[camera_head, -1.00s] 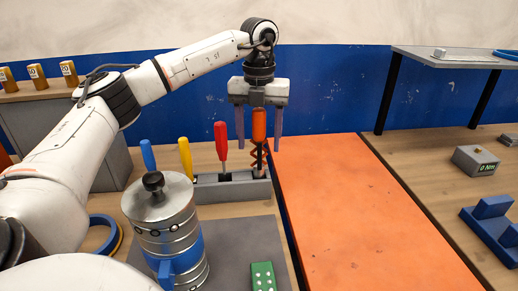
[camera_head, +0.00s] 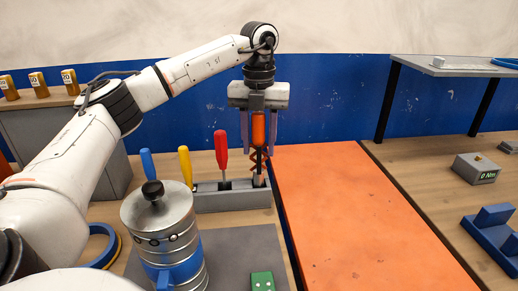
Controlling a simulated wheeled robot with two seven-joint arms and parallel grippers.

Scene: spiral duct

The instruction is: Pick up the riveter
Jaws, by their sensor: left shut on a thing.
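The riveter (camera_head: 258,128), with an orange handle and a dark lower part with orange-red crossed links, stands upright at the right end of the grey tool rack (camera_head: 222,200). Its lower tip is at the rack's slot. My left gripper (camera_head: 259,148) points straight down over it, one finger on each side of the orange handle, and is shut on it. My right gripper is not in view.
Red (camera_head: 221,150), yellow (camera_head: 186,165) and blue (camera_head: 148,163) handled tools stand left of it in the rack. A metal canister (camera_head: 160,220) with a blue band stands in front. The orange surface (camera_head: 350,215) to the right is clear.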

